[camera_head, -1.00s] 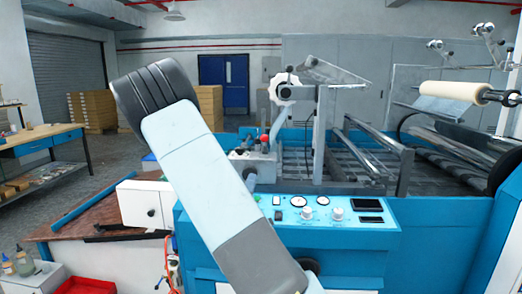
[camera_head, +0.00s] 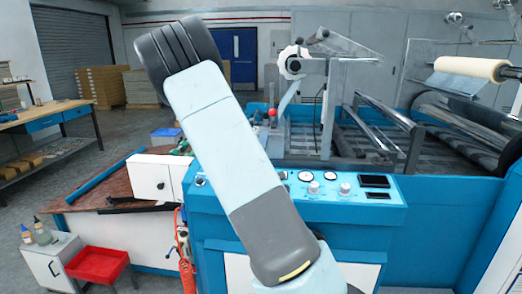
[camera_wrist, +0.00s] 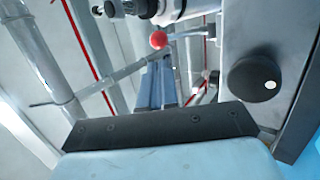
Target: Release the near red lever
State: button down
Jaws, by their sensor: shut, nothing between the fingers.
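A red ball knob (camera_head: 272,113), apparently the top of the red lever, shows on the machine behind the control panel in the head view. My arm hides what lies to its left and below. A red ball (camera_wrist: 158,40) also shows in the upper middle of the wrist view. My gripper (camera_wrist: 160,68) shows there as narrow blue-grey fingers beyond a black plate, shut and empty. The fingertips appear just below the ball in that picture. I cannot tell whether they touch it. In the head view my gripper cannot be made out clearly behind my arm.
The blue machine has a control panel (camera_head: 345,188) with gauges and knobs. A pale roll (camera_head: 470,68) and metal bars stand at right. A white cabinet (camera_head: 152,178) and a red tray (camera_head: 97,264) are at left. A round black knob (camera_wrist: 255,79) is close in the wrist view.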

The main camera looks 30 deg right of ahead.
aim_at(273, 115)
jog(key=x, duration=0.7)
jog(key=shift+w+r+y, duration=0.15)
jog(key=shift+w+y, duration=0.1)
jog(key=shift+y, duration=0.05)
